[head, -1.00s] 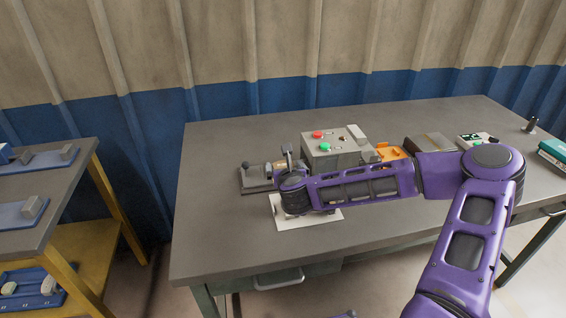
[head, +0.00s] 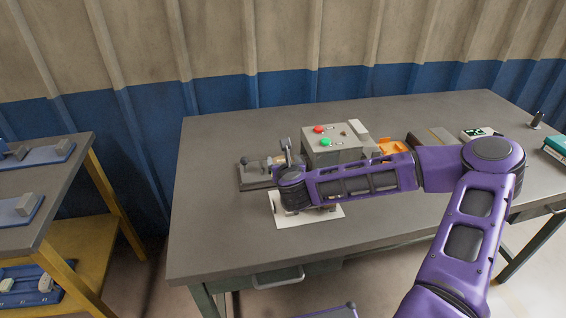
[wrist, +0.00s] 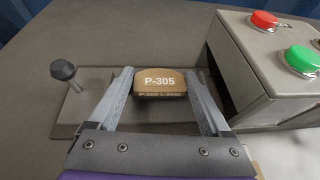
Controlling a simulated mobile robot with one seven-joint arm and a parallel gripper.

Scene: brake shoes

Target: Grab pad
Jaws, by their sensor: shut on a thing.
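The pad (wrist: 160,82) is a tan block marked P-305, seen in the wrist view between my two grey fingers. My gripper (wrist: 159,76) is shut on it, with one finger at each side. The pad sits over a dark grey fixture plate (wrist: 100,128). I cannot tell whether it still touches the plate. In the head view my gripper (head: 284,158) is over the fixture (head: 253,182), and the wrist hides most of the pad.
A black-knobbed lever (wrist: 64,71) stands left of the pad. A grey control box (wrist: 262,62) with red and green buttons is close on the right. A white sheet (head: 328,216) lies under my wrist. The table's front left is clear.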

